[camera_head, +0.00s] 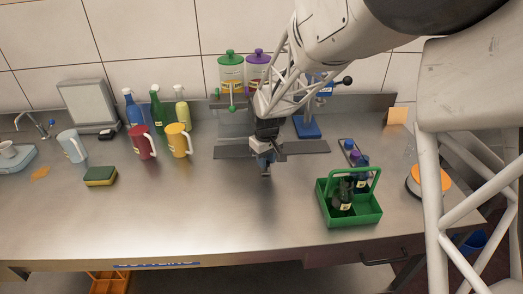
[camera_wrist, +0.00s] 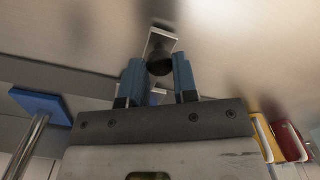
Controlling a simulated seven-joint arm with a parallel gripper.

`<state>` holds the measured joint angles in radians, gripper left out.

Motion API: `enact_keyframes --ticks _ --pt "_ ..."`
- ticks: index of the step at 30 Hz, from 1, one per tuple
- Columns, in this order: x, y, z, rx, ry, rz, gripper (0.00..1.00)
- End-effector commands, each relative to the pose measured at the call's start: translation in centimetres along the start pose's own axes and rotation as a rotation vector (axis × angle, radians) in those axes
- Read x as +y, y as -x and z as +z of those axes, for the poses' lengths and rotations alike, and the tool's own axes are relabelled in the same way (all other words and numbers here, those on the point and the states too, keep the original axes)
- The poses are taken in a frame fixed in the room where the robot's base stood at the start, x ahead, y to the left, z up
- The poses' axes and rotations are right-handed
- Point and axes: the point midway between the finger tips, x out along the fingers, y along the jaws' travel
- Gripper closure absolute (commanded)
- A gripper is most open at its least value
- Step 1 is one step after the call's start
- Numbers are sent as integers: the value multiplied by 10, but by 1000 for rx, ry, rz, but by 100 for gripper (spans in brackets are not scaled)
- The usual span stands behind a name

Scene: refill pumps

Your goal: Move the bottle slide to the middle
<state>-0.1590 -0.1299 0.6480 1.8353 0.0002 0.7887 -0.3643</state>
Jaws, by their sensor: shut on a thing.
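The bottle slide's dark rail (camera_head: 308,147) lies across the steel counter below the dispensers, and my gripper (camera_head: 265,163) is down at its front edge, near its middle. In the wrist view my gripper's blue fingers (camera_wrist: 160,80) are on either side of a dark round knob (camera_wrist: 159,62) and are shut on it. A small metal plate (camera_wrist: 162,38) shows beyond the knob. My arm hides much of the slide, and I see no bottle on it.
Green-lidded (camera_head: 231,70) and purple-lidded (camera_head: 257,68) dispensers stand behind the rail, with a blue stand (camera_head: 307,127) to the right. Red (camera_head: 143,142) and yellow (camera_head: 179,141) jugs stand left. A green caddy (camera_head: 350,215) with bottles is front right. The front-left counter is clear.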

Motion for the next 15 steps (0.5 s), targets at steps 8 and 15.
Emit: enact_keyframes --ticks 8,15 --pt "13 0 7 1 0 1 88" --pt "25 1 14 1 -2 1 88"
